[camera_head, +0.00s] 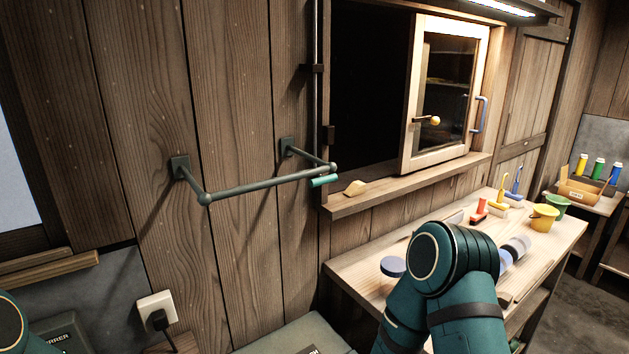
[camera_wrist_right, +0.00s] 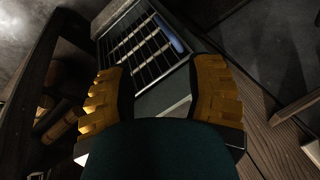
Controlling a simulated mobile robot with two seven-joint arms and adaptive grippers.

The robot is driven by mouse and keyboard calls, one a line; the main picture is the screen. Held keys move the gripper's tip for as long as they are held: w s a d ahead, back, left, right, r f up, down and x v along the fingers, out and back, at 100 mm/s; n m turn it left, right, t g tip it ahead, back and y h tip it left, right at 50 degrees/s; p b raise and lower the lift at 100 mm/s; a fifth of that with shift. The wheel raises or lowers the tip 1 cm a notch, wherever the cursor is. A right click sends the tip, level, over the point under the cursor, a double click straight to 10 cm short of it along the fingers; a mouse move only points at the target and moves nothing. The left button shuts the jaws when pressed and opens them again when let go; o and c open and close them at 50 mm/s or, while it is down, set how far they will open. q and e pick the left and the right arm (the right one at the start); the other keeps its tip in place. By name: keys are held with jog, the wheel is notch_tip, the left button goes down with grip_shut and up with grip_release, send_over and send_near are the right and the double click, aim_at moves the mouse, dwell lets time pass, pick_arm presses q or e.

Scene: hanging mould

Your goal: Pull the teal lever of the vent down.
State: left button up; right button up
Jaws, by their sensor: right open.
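A short teal lever (camera_head: 323,181) sticks out by the wall in the head view, near the right end of a dark wall rail. It seems to sit at the foot of a thin vertical rod (camera_head: 318,95) that runs up out of the picture. The vent itself is not clearly in view. My right gripper (camera_wrist_right: 165,88) shows in the right wrist view with its yellow padded fingers apart and nothing between them. My left gripper is out of view.
The dark rail (camera_head: 265,186) juts from the plank wall just left of the lever. A window ledge (camera_head: 410,187) with a small wooden wedge (camera_head: 355,188) is to the right. A workbench (camera_head: 350,272) with tools and pots stands below. A barred panel (camera_wrist_right: 138,45) lies beyond my right fingers.

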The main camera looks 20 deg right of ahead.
jog(key=w+d+r+n+t+h, duration=0.2)
jog(key=w, duration=0.5)
jog(key=n+t+h+p, duration=0.3)
jog(key=n+t+h, duration=0.7)
jog(key=t, duration=0.3)
send_near(322, 181)
pick_arm(q)
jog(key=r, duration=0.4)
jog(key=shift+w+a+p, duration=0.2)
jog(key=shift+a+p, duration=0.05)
jog(key=shift+p, duration=0.05)
pick_arm(e)
jog(key=x, duration=1.3)
jog(key=shift+f, duration=0.3)
grip_shut()
